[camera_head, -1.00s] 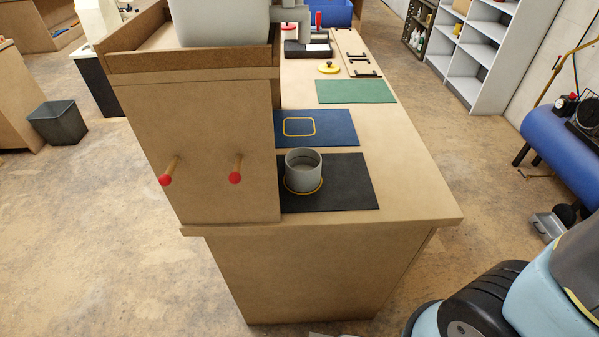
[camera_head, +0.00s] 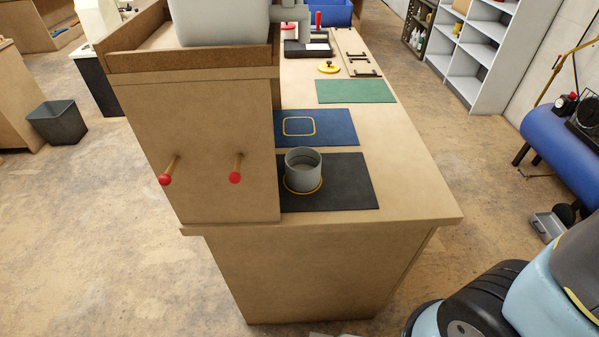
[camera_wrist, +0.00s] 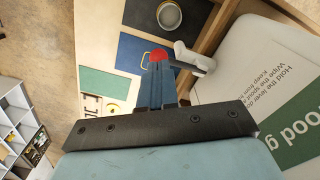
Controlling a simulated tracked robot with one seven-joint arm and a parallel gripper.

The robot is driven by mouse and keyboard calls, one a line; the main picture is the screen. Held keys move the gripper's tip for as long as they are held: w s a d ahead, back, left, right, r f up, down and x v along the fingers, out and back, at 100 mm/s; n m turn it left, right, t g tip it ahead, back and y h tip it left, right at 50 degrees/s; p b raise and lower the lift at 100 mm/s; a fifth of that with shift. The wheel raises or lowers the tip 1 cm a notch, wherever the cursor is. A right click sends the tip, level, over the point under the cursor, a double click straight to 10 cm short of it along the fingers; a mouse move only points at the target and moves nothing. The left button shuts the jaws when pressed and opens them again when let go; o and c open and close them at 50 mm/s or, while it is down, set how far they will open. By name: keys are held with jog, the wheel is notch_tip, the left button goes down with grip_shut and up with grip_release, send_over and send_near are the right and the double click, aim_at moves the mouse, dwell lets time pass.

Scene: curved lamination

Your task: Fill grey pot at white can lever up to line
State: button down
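The grey pot (camera_head: 303,177) stands upright on the black mat (camera_head: 350,190), over a yellow ring; it also shows in the wrist view (camera_wrist: 168,15). Its fill level cannot be made out. The white can (camera_head: 220,22) sits on the raised shelf; its side with printed text (camera_wrist: 280,85) shows at the right of the wrist view. A pale spout (camera_wrist: 192,57) juts from it, with a red knob (camera_wrist: 158,54) near its end. My gripper (camera_wrist: 157,68) has its fingertips close to the red knob in that view; contact and finger gap are unclear. The head view does not show it clearly.
A blue mat (camera_head: 330,127) with a yellow square outline and a green mat (camera_head: 355,91) lie behind the pot, both empty. A yellow round thing (camera_head: 329,67) lies beyond them. Two red-tipped pegs (camera_head: 235,177) stick out of the front panel. The table's right side is clear.

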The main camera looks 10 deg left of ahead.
jog(key=shift+f, duration=0.15)
jog(key=shift+f, duration=1.8)
dwell(6.0)
